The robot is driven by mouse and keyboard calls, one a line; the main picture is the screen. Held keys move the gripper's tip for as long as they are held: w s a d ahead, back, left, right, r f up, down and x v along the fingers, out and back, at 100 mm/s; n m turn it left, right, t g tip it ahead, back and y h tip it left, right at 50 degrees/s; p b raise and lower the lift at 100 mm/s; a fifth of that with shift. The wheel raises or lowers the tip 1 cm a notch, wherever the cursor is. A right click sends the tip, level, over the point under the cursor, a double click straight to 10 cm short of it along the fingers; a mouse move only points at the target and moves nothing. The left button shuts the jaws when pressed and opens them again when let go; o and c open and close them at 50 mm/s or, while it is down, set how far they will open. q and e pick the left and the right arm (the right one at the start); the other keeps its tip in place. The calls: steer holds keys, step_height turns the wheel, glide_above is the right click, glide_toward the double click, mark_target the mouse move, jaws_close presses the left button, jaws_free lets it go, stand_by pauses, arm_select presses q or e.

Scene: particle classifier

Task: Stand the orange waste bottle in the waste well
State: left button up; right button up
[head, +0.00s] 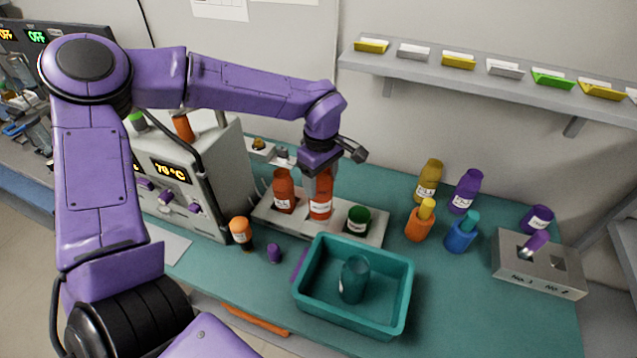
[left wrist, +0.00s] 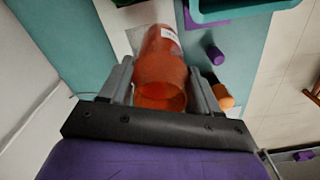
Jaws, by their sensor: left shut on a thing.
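My left gripper (head: 321,166) is shut on an orange bottle (head: 320,198) with a white label, gripping it near its top. The bottle is upright over the middle of the grey rack (head: 265,222), its lower end at the rack's top. I cannot tell if it is fully seated in a well. In the left wrist view the orange bottle (left wrist: 162,62) lies between both fingers (left wrist: 160,90), its label at the far end. A second red-orange bottle (head: 283,190) stands in the rack to its left. A dark green round container (head: 357,219) sits in the rack's right part. My right gripper is not in view.
Several bottles and a grey two-hole block (head: 537,270) are at right. A heater machine (head: 185,180) stands left.

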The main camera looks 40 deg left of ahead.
arm_select(q)
steer(key=w+a+f+p, duration=0.1)
steer(key=w+a+f, duration=0.1)
steer(key=f, duration=0.6)
steer(key=shift+w+a+f, duration=0.25)
steer(key=shift+w+f, duration=0.05)
steer(key=shift+w, duration=0.5)
steer(key=shift+f, duration=0.1)
steer(key=o, duration=1.4)
steer(key=shift+c, duration=0.2)
step_height(320, 180, up, 12)
steer(key=b, duration=0.1)
